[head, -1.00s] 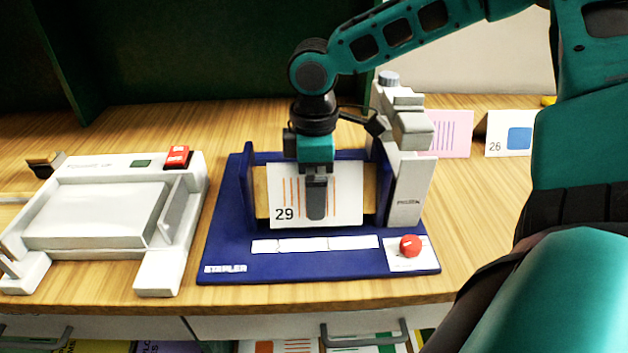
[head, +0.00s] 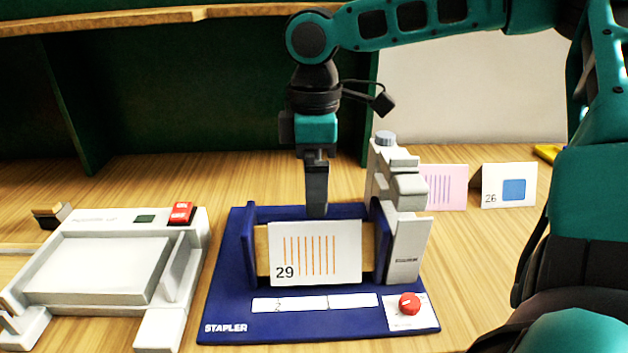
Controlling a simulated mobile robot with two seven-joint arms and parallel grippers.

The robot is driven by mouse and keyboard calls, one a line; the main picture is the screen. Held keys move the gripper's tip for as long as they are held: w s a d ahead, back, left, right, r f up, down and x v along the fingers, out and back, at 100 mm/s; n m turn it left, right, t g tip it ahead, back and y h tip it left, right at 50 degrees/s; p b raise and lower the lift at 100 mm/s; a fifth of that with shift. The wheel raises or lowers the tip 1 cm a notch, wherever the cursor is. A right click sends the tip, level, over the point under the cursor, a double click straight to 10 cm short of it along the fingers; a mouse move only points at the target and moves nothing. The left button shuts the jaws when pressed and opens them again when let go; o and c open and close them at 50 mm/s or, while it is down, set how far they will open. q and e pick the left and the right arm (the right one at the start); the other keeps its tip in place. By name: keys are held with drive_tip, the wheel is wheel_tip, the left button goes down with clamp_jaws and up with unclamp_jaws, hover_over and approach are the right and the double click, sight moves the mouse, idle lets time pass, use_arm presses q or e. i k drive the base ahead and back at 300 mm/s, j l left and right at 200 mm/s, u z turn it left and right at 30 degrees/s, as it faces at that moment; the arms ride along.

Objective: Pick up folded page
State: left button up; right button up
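A folded white page numbered 29 with orange stripes (head: 315,253) sits upright on the wooden bar of the blue stapler (head: 226,280). My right gripper (head: 316,212) points straight down, with its fingertips at the page's top edge. Its fingers are seen edge-on, so whether they are open or shut, or touch the page, does not show. My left gripper is not in view. A folded page with a blue square, numbered 26 (head: 509,185), and one with purple stripes (head: 443,187) stand on the table at the right.
A white machine with a red button (head: 100,268) stands on the left of the wooden table (head: 486,262). The grey stapler head (head: 405,220) rises right of the page. A green shelf wall (head: 200,100) is behind.

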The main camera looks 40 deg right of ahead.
sight(447, 183)
drive_tip(key=k, duration=1.5)
